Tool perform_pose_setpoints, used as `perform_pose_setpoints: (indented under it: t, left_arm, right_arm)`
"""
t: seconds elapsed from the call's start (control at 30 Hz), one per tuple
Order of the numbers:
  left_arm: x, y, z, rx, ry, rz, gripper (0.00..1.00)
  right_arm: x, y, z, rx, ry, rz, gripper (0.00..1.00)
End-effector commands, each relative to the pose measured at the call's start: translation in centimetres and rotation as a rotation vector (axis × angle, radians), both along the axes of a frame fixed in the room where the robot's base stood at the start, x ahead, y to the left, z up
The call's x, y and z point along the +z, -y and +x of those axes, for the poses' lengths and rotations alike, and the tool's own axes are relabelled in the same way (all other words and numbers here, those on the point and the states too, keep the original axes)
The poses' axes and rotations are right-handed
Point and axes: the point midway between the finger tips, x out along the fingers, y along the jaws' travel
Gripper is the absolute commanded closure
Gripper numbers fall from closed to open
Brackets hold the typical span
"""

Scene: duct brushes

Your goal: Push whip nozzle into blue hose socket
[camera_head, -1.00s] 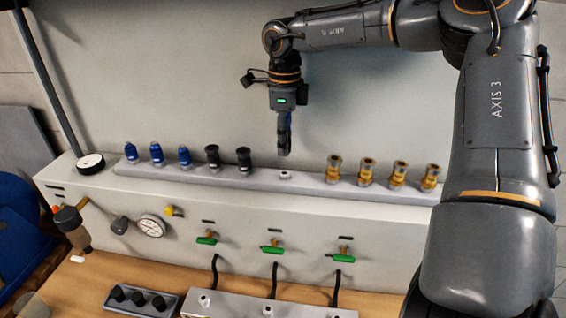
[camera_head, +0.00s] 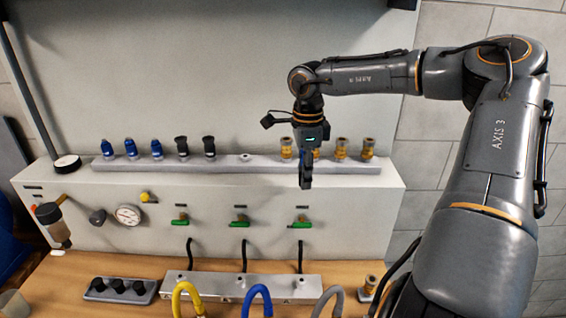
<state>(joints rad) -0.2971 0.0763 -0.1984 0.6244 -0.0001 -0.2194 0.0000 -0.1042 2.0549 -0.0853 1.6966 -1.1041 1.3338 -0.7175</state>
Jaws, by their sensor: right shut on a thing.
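My right gripper (camera_head: 305,184) hangs pointing down in front of the right part of the nozzle rail, above the green valves. It is shut on a dark piece, taken to be the whip nozzle, which is mostly hidden by the fingers. The blue hose (camera_head: 257,299) arches up at the bottom edge, in front of the metal manifold bar, lower and to the left of the gripper. Its socket cannot be made out; the lower part of the hose is cut off by the frame. My left gripper is not in view.
The rail (camera_head: 240,168) holds several blue, black and brass nozzles, with one bare seat (camera_head: 245,157). A yellow hose (camera_head: 187,296) and a grey hose (camera_head: 328,299) flank the blue one. Green valves (camera_head: 239,222) line the panel. A black-knobbed block (camera_head: 120,290) lies on the bench.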

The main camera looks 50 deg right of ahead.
Motion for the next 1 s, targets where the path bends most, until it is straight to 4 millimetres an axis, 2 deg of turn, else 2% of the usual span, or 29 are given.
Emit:
perform_pose_setpoints:
  t: [0.07,0.17,0.27,0.33,0.43,0.6,0.77,0.9,1.0]
  left_arm:
    - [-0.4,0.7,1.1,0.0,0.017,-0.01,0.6]
    - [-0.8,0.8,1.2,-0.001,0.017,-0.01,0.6]
    - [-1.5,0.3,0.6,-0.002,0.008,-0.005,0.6]
    - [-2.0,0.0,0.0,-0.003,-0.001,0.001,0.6]
    - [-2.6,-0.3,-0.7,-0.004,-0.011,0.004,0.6]
    - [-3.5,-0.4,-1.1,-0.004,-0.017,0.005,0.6]
    - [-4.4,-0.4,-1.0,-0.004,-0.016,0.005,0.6]
    - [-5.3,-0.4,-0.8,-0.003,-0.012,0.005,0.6]
    - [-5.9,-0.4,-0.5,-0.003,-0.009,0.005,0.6]
  right_arm:
    - [-1.7,0.1,-1.2,0.038,0.005,0.006,1.0]
    - [-4.1,-0.1,-2.7,0.101,0.007,0.008,1.0]
    - [-7.4,-1.3,-4.0,0.201,0.009,0.01,1.0]
    - [-10.1,-3.2,-4.7,0.307,0.011,0.013,1.0]
    - [-13.3,-6.6,-4.8,0.48,0.015,0.011,1.0]
    - [-16.6,-13.1,-3.8,0.794,0.017,0.004,1.0]
    - [-18.1,-19.7,-2.6,1.153,0.016,-0.004,1.0]
    - [-18.6,-25.3,-2.1,1.521,0.011,-0.011,1.0]
    - [-18.7,-28.4,-2.2,1.789,0.009,-0.013,1.0]
